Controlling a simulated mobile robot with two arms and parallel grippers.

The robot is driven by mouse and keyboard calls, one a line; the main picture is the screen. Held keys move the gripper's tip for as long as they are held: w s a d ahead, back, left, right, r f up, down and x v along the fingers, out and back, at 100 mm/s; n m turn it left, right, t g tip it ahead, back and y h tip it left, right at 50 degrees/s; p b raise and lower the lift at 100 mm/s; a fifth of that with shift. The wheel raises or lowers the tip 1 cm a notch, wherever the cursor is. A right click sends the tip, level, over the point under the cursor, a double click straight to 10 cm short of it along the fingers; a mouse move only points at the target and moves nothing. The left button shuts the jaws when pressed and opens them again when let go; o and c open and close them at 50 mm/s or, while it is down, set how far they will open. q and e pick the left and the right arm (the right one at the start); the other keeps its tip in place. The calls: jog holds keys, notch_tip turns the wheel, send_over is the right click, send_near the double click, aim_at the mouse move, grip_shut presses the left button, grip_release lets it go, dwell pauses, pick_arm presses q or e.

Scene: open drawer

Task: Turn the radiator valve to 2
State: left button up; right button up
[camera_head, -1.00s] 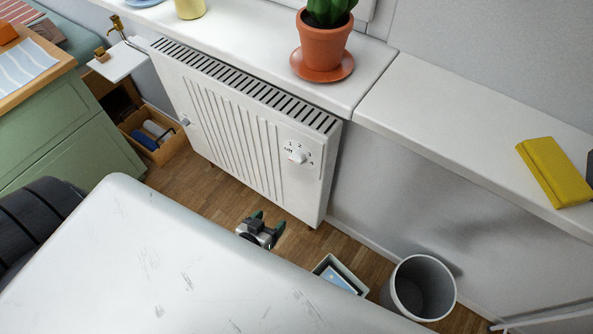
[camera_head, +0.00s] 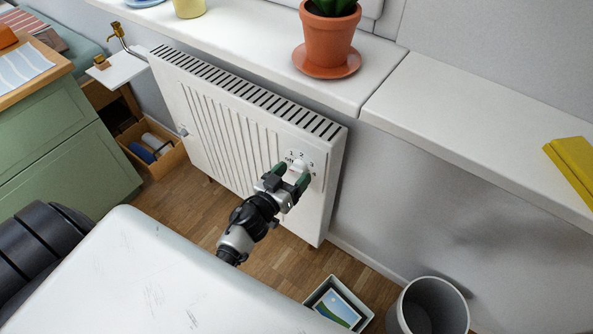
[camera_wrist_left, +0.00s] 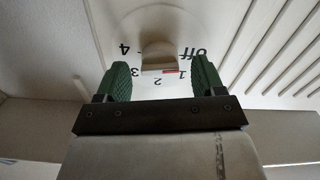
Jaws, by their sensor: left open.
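The white radiator (camera_head: 215,125) stands under the window sill with a white valve knob (camera_head: 299,166) at the upper right of its front. In the left wrist view the knob (camera_wrist_left: 157,48) shows off, 1, 2, 3 and 4 around it. A red mark (camera_wrist_left: 171,71) at the knob's edge lies close to the 1. My left gripper (camera_head: 291,174) is open right at the knob, its green fingers spread on either side. In the wrist view the fingers (camera_wrist_left: 161,68) stand apart with a gap to the knob; contact is not visible. My right gripper is not in view.
A potted cactus (camera_head: 329,38) stands on the sill (camera_head: 400,60) above the radiator. A grey bin (camera_head: 428,308) and a box with a picture (camera_head: 339,306) are on the floor at lower right. A white surface (camera_head: 150,285) fills the lower left foreground.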

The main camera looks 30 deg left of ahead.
pick_arm(q)
jog(key=shift+w+d, duration=0.15)
jog(key=shift+w, duration=0.8)
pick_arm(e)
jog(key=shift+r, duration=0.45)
pick_arm(q)
jog(key=shift+c, duration=0.2)
jog(key=c, duration=0.9)
